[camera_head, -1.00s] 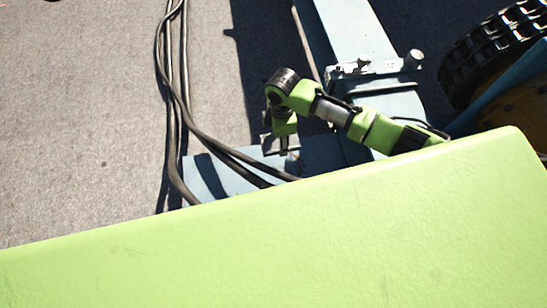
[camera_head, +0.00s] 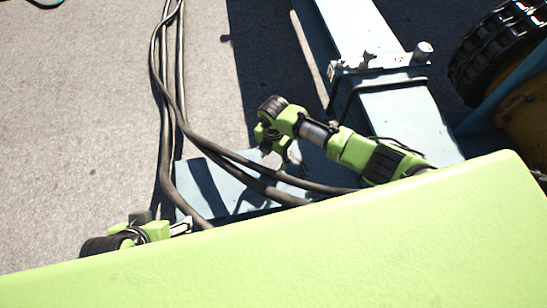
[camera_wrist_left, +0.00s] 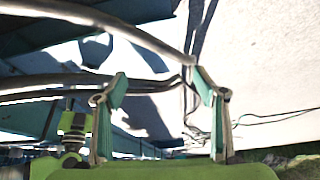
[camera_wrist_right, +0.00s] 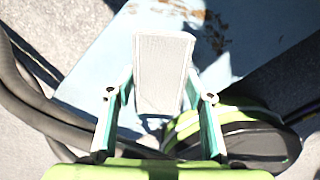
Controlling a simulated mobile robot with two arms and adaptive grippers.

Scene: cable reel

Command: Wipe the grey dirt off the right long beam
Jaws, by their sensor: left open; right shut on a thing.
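My right gripper (camera_head: 272,145) hangs over the blue frame; in the right wrist view (camera_wrist_right: 158,92) it is shut on a pale grey block-like pad (camera_wrist_right: 163,62). Below the pad is a light blue surface (camera_wrist_right: 105,75) with brown patches (camera_wrist_right: 190,12) near the top; I cannot tell whether pad and surface touch. A long blue beam (camera_head: 405,110) runs up the right half of the head view. No grey dirt can be made out clearly on it. My left gripper (camera_head: 182,228) is open at the lower left; its fingers also show apart in the left wrist view (camera_wrist_left: 160,84).
Dark cables (camera_head: 165,100) run down the ground and bend across the blue plate (camera_head: 215,190), close to both grippers. A black tyre (camera_head: 495,55) stands at the right. A bracket (camera_head: 385,65) crosses the beam. Open grey ground (camera_head: 80,110) lies left.

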